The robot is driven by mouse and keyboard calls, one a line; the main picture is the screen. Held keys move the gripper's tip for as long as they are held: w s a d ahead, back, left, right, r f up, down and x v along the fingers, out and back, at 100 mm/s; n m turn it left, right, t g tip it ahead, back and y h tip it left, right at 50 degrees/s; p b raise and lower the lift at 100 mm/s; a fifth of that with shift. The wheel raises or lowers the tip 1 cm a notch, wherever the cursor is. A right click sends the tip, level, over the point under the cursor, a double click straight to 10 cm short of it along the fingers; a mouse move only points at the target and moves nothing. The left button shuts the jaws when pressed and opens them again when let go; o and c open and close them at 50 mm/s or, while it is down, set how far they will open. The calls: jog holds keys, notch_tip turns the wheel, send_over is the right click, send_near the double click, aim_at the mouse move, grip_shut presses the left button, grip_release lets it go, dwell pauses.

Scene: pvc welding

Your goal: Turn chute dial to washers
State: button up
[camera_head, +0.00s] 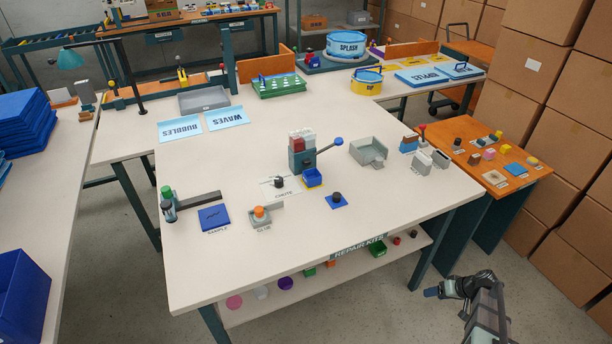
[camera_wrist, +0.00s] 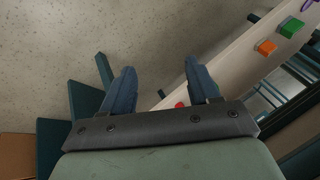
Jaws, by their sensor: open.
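The chute dial (camera_head: 279,182) is a small dark knob on a white plate marked CHUTE (camera_head: 268,190), near the middle of the table. Its pointer setting is too small to read. Behind it stands the chute dispenser (camera_head: 297,160), a teal block with red and white bins on top and a blue-tipped lever at its right. A blue and yellow bin (camera_head: 312,178) sits at its foot. My gripper (camera_head: 432,292) is off the table's front right edge, far from the dial. In the wrist view my gripper (camera_wrist: 158,85) is open and empty, above the floor and lower shelf.
The white table (camera_head: 215,270) has a grey tray (camera_head: 369,152), a blue pad with a dark knob (camera_head: 337,200), an orange GLUE button (camera_head: 260,212) and a blue SAMPLE pad (camera_head: 214,218). An orange side table (camera_head: 490,165) with small parts stands right. Its middle back is clear.

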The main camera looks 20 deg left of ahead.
jog(key=w+d+r+n+t+y, duration=0.1)
jog(key=w+d+r+n+t, duration=0.15)
jog(key=w+d+r, duration=0.65)
jog(key=w+d+r+n+t, duration=0.1)
jog(key=w+d+r+t, duration=0.3)
jog(key=w+r, duration=0.75)
jog(key=w+d+r+n+t, duration=0.1)
jog(key=w+d+r+n, duration=0.15)
jog(key=w+r, duration=0.45)
jog(key=w+d+r+n+t, duration=0.1)
jog(key=w+d+r+t, duration=0.2)
jog(key=r, duration=0.8)
jog(key=a+r+n+g+y, duration=0.15)
jog(key=a+n+g, duration=0.7)
jog(key=a, duration=3.55)
jog(key=r+n+g+h, duration=0.2)
jog(key=n+g+h, duration=0.25)
jog(key=h, duration=0.45)
send_over(278, 179)
jog(key=shift+t+y, duration=0.25)
jog(key=shift+t, duration=0.1)
notch_tip(278, 179, down, 14)
jog(key=shift+r, duration=0.2)
